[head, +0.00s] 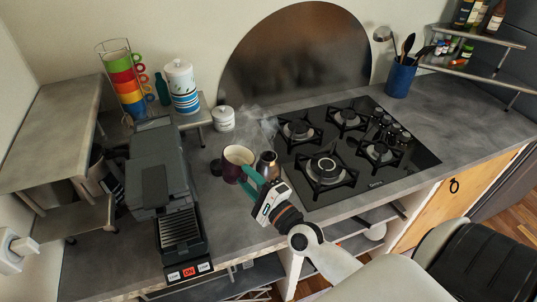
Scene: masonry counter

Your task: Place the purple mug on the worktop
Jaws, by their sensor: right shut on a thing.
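The purple mug (231,172) with a pale inside is upright over the grey worktop (228,222), between the coffee machine and the gas hob. My right gripper (258,182) is shut on the mug from its right side. I cannot tell whether the mug's base touches the worktop. My left gripper is not in view.
A dark coffee machine (163,176) stands to the left. A black gas hob (408,180) lies to the right. A metal pot (267,165) is close behind the gripper, and a white lidded jar (223,118) stands behind. Some worktop in front of the mug is clear.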

